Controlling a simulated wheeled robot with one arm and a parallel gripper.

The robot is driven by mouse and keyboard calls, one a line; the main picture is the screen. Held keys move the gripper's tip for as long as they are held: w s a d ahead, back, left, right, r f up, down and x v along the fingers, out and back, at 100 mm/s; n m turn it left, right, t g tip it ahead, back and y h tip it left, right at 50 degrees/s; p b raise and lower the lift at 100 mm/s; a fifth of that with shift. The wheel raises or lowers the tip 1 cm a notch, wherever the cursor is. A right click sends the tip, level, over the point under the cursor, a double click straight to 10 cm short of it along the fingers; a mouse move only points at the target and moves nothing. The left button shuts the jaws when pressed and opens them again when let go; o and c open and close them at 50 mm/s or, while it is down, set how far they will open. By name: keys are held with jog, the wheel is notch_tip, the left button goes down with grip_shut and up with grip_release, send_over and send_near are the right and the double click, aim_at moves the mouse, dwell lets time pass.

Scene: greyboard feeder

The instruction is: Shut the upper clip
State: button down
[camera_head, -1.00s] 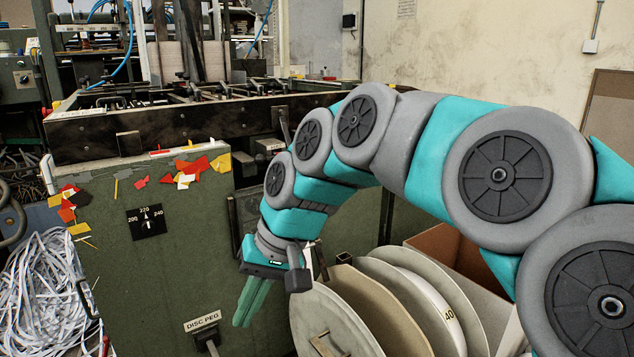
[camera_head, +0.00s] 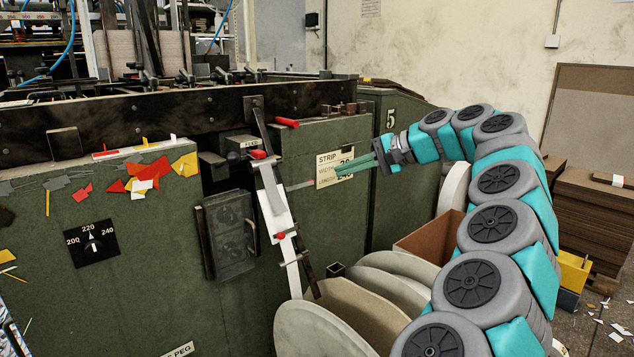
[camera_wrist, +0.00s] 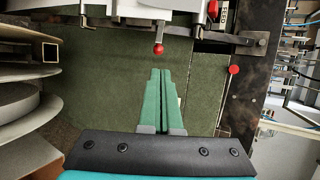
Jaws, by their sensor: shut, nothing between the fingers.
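The upper clip (camera_head: 258,155) has a red knob and sits at the top of a slanted white strip (camera_head: 273,205), just below the FEED label. A lower clip with a red knob (camera_head: 280,236) is further down the strip; this knob (camera_wrist: 158,48) hangs ahead of my fingers in the wrist view. My gripper (camera_head: 340,172) is shut and empty, right of the strip, pointing left. Its green fingers (camera_wrist: 160,72) lie together. I cannot tell how far either clip is open.
A red-handled lever (camera_head: 285,122) sticks out above the upper clip. A STRIP label (camera_head: 335,163) is on the green cabinet behind my fingers. Large discs (camera_head: 330,325) stand below, beside an open cardboard box (camera_head: 430,235). A dial (camera_head: 91,240) is on the left panel.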

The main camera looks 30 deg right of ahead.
aim_at(301, 185)
jog(key=shift+m+t+h, duration=0.3)
jog(key=shift+m, duration=0.4)
jog(key=d, duration=0.2)
jog(key=d+f, duration=0.1)
jog(key=d, duration=0.1)
jog(key=shift+d, duration=0.1)
jog(key=w+a+f+b, duration=0.1)
jog(key=w+a+f, duration=0.1)
jog(key=w+a, duration=0.3)
jog(key=shift+w+a+f, duration=0.3)
jog(key=shift+a+f, duration=0.1)
jog(key=shift+a, duration=0.6)
jog(key=shift+s+a, duration=0.15)
jog(key=shift+s+h, duration=0.1)
jog(key=shift+h, duration=0.3)
